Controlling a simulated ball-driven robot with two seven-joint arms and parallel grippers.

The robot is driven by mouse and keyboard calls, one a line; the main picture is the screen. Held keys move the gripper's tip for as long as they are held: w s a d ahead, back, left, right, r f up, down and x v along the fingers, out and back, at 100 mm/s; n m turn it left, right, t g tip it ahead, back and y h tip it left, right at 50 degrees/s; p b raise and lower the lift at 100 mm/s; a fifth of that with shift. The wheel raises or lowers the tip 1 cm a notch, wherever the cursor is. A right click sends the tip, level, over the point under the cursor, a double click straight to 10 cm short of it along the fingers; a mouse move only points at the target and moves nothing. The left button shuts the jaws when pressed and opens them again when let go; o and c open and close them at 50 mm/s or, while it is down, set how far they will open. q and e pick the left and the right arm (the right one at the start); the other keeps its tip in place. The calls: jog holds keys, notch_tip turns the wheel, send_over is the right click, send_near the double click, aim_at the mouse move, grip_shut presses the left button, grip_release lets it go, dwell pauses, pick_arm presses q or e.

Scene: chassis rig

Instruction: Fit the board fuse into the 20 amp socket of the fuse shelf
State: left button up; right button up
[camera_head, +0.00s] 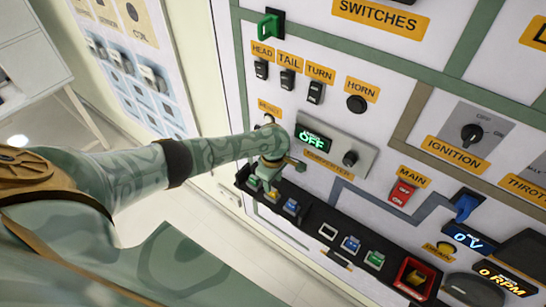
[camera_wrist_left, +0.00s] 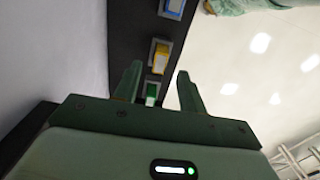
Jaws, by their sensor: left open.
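The fuse shelf (camera_head: 312,217) is a long black ledge along the panel's lower edge, carrying several coloured fuses. One pale-framed socket (camera_head: 328,231) in its middle looks empty; no amp marking is readable. A yellow piece, perhaps the board fuse, sits in a red holder (camera_head: 402,285) at the shelf's right end. My left gripper (camera_head: 276,176) is over the shelf's left end. In the left wrist view my left gripper (camera_wrist_left: 157,82) is open, its fingers apart, with a green fuse (camera_wrist_left: 152,92) showing between them and a yellow fuse (camera_wrist_left: 160,56) beyond. My right gripper is not in view.
The panel above the shelf carries switches, a meter reading OFF (camera_head: 313,139), a red main switch (camera_head: 401,194) and an ignition knob (camera_head: 472,133). Blue (camera_head: 350,244) and green (camera_head: 374,259) fuses stand right of the empty socket. Open floor lies in front of the shelf.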

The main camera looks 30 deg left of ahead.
aim_at(273, 189)
pick_arm(q)
notch_tip(273, 189, up, 11)
jog(key=p, duration=0.3)
jog(key=shift+p, duration=0.35)
